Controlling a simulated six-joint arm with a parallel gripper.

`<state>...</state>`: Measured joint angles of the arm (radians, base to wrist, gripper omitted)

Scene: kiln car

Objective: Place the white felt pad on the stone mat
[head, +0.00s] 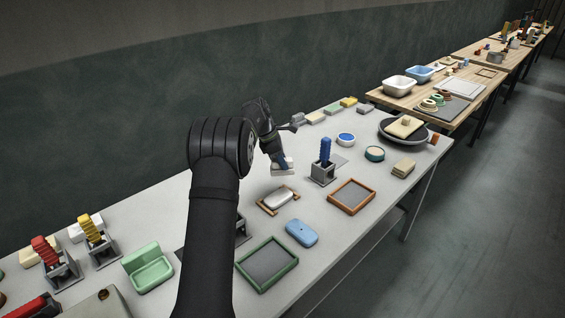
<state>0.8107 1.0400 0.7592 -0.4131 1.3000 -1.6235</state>
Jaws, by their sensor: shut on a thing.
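My gripper (279,159) is in the middle of the head view, pointing down over the grey table. It is shut on a small pale block with a bluish band, which looks like the white felt pad (284,170). The gripper partly hides the pad, and I cannot tell whether it touches the table. A flat grey patch (340,161), possibly the stone mat, lies to the right, beside a stand with a blue-handled tool. Grey panels also lie inside a green frame (290,271) and a brown frame (371,190), so I cannot tell for certain which is the mat.
A wooden holder (264,208) with a white oval piece is just below the gripper. The blue-handled tool (325,151) stands upright to the right. A blue oval case (301,233) lies nearer. Several small blocks line the back edge. A dark dish (392,137) is at the far right.

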